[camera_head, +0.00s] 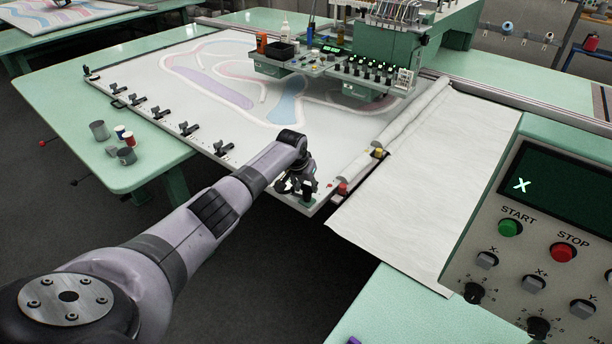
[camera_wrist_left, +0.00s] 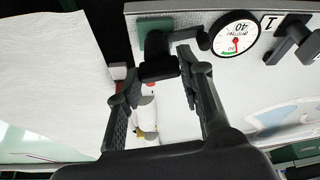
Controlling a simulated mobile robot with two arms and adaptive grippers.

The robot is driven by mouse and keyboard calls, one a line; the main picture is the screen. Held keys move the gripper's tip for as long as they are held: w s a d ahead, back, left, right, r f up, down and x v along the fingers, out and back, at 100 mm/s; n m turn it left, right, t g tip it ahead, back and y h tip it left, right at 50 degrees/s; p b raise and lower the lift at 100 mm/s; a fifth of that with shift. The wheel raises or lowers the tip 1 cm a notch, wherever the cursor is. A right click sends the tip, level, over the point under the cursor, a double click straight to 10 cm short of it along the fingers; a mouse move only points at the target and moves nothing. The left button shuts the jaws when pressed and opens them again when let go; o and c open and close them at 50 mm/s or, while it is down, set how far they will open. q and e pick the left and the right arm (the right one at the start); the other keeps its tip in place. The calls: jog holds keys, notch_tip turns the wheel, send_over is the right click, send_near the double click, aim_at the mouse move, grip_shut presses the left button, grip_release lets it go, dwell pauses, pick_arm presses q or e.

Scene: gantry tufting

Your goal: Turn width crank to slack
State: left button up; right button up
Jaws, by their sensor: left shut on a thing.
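My left gripper (camera_head: 302,182) is at the near corner of the white tufting frame (camera_head: 235,128), low over its edge. In the left wrist view the gripper (camera_wrist_left: 157,72) has its two fingers on either side of the black crank handle (camera_wrist_left: 160,69) and is shut on it. The crank sits by a green block (camera_wrist_left: 155,42) on the frame edge. A round gauge (camera_wrist_left: 236,40) with a green zone, a red needle and the number 40 stands beside it. In the head view the gripper hides most of the crank. My right gripper is not in view.
A white fabric sheet (camera_head: 420,165) hangs right of the frame. Several black clamps (camera_head: 188,129) line the frame's left edge. Cans and spools (camera_head: 125,135) stand on the left green table. A control panel (camera_head: 545,235) with START and STOP buttons fills the lower right.

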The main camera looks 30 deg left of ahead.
pick_arm(q)
jog(key=n+y+p, duration=0.1)
jog(key=n, duration=0.2)
jog(key=shift+d+r, duration=0.1)
jog(key=shift+n+g+y+p, duration=0.3)
jog(key=shift+n, duration=0.5)
jog(key=shift+w+d+f+n+y, duration=0.1)
jog(key=shift+f+n+y, duration=0.15)
jog(key=shift+n, duration=0.75)
jog(key=shift+n+g+y+b, duration=0.35)
jog(key=shift+n+g+b, duration=0.05)
jog(key=shift+n+b, duration=0.5)
jog(key=n+g+b, duration=0.1)
jog(key=n+b, duration=0.2)
jog(key=b, duration=0.3)
jog(key=n+g+y+b, duration=0.1)
jog(key=n+b, duration=0.2)
jog(key=b, duration=0.3)
jog(key=shift+w+f+n, duration=0.15)
jog(key=shift+w+n, duration=0.05)
jog(key=shift+n, duration=0.1)
jog(key=shift+r+n+g+b, duration=0.3)
jog(key=shift+n+b, duration=0.1)
jog(key=shift+b, duration=0.55)
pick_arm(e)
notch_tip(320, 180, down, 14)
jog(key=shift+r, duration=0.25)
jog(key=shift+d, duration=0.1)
